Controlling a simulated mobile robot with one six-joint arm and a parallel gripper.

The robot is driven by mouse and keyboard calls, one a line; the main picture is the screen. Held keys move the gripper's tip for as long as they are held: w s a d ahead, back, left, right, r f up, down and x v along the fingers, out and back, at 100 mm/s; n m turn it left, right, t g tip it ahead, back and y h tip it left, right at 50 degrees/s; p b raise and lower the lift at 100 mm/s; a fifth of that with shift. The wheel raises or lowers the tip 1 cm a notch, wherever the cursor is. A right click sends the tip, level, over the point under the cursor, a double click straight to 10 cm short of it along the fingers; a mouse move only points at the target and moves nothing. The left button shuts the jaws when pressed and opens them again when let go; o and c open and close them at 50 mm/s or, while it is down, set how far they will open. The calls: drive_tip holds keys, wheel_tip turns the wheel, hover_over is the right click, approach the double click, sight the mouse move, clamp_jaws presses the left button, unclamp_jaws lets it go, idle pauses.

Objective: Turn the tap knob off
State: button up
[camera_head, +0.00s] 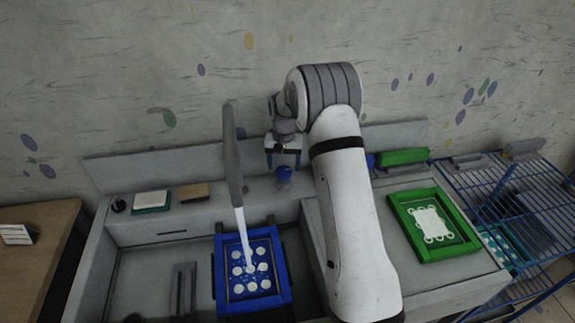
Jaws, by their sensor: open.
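A grey tap spout (232,155) rises over the sink. A white water stream (243,235) runs from it onto a blue-framed screen (219,275) with white round spots. A small blue knob (285,174) stands on the ledge behind the sink, right of the spout; it looks like the tap knob. My gripper (284,162) is open and points down right above this knob. At this size I cannot tell whether the fingers touch it or sit around it. My arm comes in from the front right.
A green-framed screen (395,212) lies on the counter to the right, beside a blue wire rack (520,215). Small blocks (152,200) and a dark round item (118,205) sit on the left ledge. A wooden table (45,225) stands at the far left.

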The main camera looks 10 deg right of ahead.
drive_tip(key=shift+f, duration=1)
